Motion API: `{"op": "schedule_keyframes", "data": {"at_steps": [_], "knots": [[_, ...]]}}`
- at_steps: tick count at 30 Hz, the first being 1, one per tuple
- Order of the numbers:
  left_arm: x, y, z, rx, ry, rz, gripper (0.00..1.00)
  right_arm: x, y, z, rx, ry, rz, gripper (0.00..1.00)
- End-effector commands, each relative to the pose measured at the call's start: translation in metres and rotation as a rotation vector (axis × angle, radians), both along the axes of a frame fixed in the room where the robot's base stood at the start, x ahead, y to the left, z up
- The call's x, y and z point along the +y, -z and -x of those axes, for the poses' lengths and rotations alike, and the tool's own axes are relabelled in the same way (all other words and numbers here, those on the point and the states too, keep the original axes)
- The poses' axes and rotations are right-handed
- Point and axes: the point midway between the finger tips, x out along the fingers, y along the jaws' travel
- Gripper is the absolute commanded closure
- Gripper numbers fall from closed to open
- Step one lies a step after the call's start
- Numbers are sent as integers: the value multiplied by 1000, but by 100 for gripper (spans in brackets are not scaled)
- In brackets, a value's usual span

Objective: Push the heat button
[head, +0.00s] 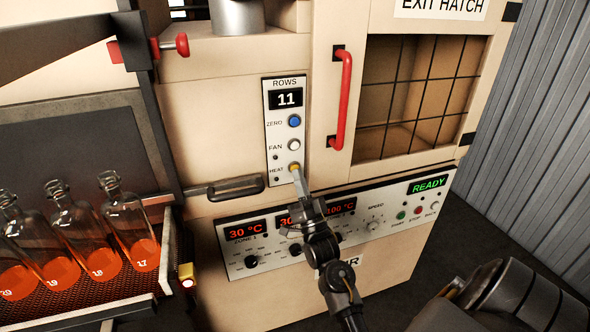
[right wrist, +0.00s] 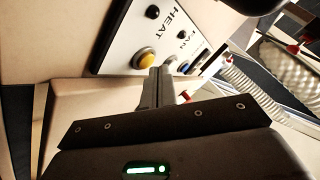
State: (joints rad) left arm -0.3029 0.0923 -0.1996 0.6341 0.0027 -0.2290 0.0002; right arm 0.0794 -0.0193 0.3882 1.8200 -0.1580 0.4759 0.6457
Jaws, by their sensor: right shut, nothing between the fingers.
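The heat button (head: 294,168) is a small yellow knob at the bottom of the white ROWS panel (head: 270,103), beside the word HEAT. In the right wrist view the yellow heat button (right wrist: 144,59) stands out from its panel in a pale collar. My right gripper (head: 298,176) comes up from below, shut and empty, and its tip overlaps the button's lower edge. In the right wrist view the closed fingers (right wrist: 157,80) end just beside the button. I cannot tell whether they touch it. My left gripper is not in view.
Above HEAT are the white fan button (head: 294,145) and blue zero button (head: 294,121). A red handle (head: 340,100) stands out to the right. A black handle (head: 236,188) lies left. Below is a control panel (head: 236,262) reading READY. Flasks of orange liquid (head: 128,220) stand at left.

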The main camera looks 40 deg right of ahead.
Motion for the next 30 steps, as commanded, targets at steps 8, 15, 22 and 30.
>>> {"op": "schedule_keyframes", "data": {"at_steps": [8,15,22,30], "knots": [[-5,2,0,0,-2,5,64,-3,0,-8,-1,0,0,100],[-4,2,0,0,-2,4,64,-3,0,-9,0,0,0,100],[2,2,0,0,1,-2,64,-3,0,-9,0,0,0,100],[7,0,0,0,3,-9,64,-2,-1,-6,1,0,0,100]]}}
